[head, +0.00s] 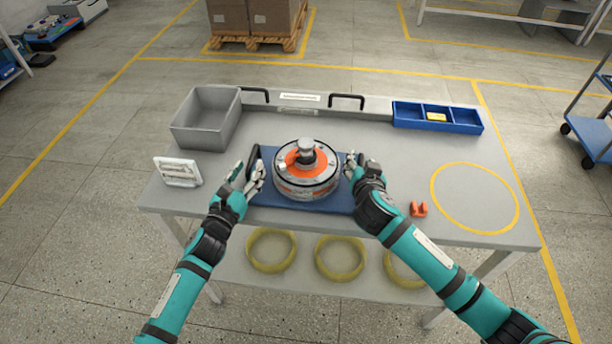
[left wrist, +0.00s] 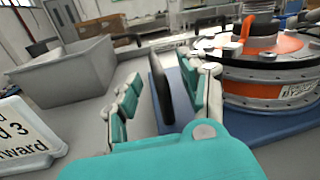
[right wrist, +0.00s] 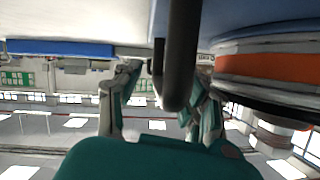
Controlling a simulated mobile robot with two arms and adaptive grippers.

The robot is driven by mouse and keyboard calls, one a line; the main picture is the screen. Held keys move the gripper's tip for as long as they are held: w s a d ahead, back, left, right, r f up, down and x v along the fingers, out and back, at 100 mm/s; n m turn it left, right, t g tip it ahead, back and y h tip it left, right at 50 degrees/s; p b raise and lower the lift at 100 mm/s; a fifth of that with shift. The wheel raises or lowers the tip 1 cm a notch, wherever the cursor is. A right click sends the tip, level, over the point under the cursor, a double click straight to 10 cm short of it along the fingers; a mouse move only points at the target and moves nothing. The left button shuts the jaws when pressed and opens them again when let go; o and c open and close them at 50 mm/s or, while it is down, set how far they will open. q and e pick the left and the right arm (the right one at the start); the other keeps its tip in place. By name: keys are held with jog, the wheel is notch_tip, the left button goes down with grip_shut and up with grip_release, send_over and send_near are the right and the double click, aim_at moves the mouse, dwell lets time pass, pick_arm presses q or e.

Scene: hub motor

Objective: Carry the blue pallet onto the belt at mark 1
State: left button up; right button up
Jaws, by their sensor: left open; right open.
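The blue pallet (head: 338,204) lies flat on the grey table (head: 400,165). A round grey and orange hub motor (head: 306,172) sits on it. The pallet has upright black handles at its left and right ends. My left gripper (head: 248,176) is open at the left end; in the left wrist view its fingers stand on either side of the black left handle (left wrist: 161,85). My right gripper (head: 361,166) is open at the right end; in the right wrist view the black right handle (right wrist: 180,55) passes between its fingers. I cannot see the belt or mark 1.
A grey bin (head: 206,118) and a white sign (head: 178,171) stand on the table's left. A blue divided tray (head: 405,116) is at the back right. A small orange part (head: 418,209) lies beside the yellow circle (head: 474,197). Yellow rings (head: 340,258) lie on the lower shelf.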

pick_arm(q)
grip_shut()
pick_arm(e)
grip_shut()
pick_arm(q)
jog(key=shift+r, duration=0.35)
pick_arm(e)
jog(key=shift+w+r, duration=0.1)
jog(key=shift+r, duration=0.25)
pick_arm(q)
jog(key=shift+w+d, duration=0.1)
jog(key=shift+w, duration=0.05)
pick_arm(e)
jog(key=shift+w, duration=0.1)
